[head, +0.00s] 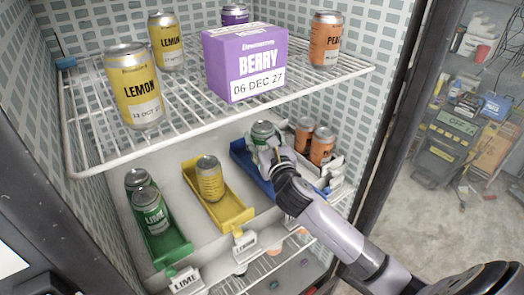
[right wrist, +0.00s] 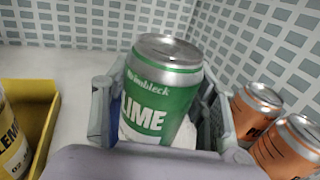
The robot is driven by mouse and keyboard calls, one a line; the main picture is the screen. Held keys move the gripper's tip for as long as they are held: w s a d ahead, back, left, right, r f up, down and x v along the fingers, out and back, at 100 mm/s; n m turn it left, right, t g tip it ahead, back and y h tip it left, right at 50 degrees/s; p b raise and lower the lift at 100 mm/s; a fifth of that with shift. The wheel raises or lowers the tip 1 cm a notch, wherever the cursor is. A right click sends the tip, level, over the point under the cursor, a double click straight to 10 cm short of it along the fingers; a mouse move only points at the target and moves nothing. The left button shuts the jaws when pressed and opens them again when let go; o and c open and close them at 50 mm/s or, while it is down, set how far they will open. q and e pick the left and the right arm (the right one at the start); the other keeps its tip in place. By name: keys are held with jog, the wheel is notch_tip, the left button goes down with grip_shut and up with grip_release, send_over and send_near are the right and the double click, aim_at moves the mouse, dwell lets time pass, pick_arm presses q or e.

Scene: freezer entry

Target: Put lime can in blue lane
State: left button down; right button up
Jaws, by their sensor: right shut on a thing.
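My right gripper (head: 268,152) is shut on a green lime can (head: 262,130) at the far end of the blue lane (head: 240,158). In the right wrist view the lime can (right wrist: 160,92) stands nearly upright, slightly tilted, between the two fingers (right wrist: 158,118). A strip of the blue lane (right wrist: 115,108) shows beside the can. The can's base is hidden, so I cannot tell whether it touches the lane floor. Two more lime cans (head: 150,210) stand in the green lane at the left. My left gripper is not in view.
A yellow lane (head: 235,212) holds a lemon can (head: 209,180). Orange peach cans (head: 321,146) stand close right of the blue lane. The wire shelf (head: 190,118) above carries lemon cans, a purple berry box (head: 245,62) and a peach can (head: 325,38).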

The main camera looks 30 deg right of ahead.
aim_at(262, 148)
jog(key=f, duration=0.3)
jog(key=shift+w+f, duration=0.3)
jog(key=shift+s+f, duration=0.1)
jog(key=shift+f, duration=0.3)
jog(key=o, duration=1.1)
jog(key=shift+f, duration=0.1)
jog(key=o, duration=0.4)
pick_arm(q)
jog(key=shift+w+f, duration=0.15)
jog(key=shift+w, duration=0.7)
